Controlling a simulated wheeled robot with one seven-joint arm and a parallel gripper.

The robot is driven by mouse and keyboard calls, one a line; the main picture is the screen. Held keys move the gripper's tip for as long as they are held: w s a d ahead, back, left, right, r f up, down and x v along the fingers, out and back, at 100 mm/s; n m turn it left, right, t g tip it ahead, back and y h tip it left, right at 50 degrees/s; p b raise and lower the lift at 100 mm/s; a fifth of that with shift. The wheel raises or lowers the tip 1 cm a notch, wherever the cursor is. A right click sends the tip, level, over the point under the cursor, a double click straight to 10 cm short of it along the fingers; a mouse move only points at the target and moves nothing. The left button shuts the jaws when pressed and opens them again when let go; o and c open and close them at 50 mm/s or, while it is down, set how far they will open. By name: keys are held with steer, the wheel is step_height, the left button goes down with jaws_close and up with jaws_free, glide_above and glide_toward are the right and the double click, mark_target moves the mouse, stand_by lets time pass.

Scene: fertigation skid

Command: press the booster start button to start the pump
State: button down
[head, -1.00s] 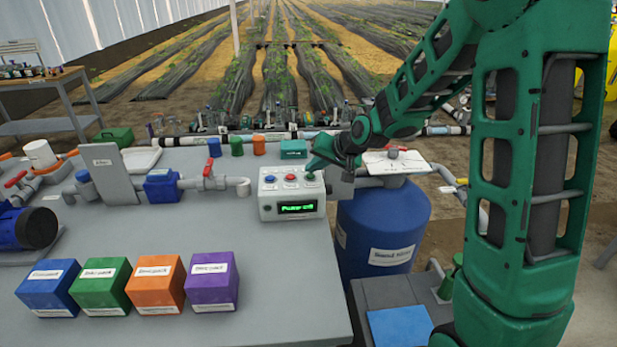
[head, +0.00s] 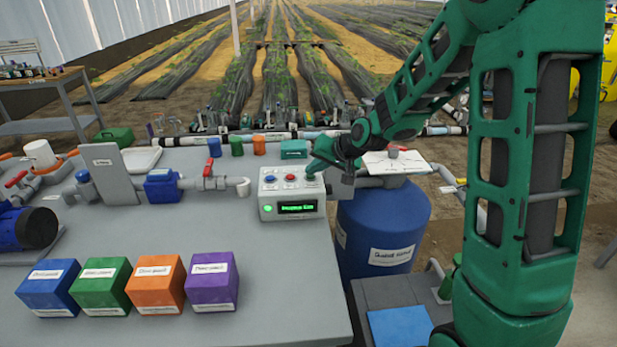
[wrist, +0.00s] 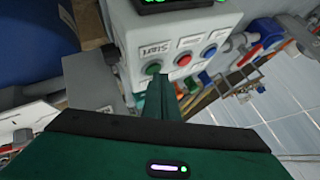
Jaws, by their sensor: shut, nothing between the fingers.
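The white control box (head: 292,207) stands at the right edge of the grey bench, with a lit green display (head: 297,208) whose text I cannot read surely. The green button under the label "Start" (wrist: 153,68) shows in the wrist view, beside a red button (wrist: 184,60) and a blue button (wrist: 209,52). My gripper (head: 314,170) is shut and empty, its tip at the box's right-hand button. In the wrist view my fingers (wrist: 156,88) end just at the green button; I cannot tell whether they touch it. In the head view my fingers largely hide that button.
A blue tank (head: 385,225) stands right of the bench. Blue, green, orange (head: 155,285) and purple boxes line the bench front. A pipe with a red-handled valve (head: 207,178) lies left of the control box. The bench between is clear.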

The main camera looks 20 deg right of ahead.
mark_target(314, 178)
stand_by(0.5)
steer(key=shift+r, duration=0.7)
steer(key=shift+r, duration=2.5)
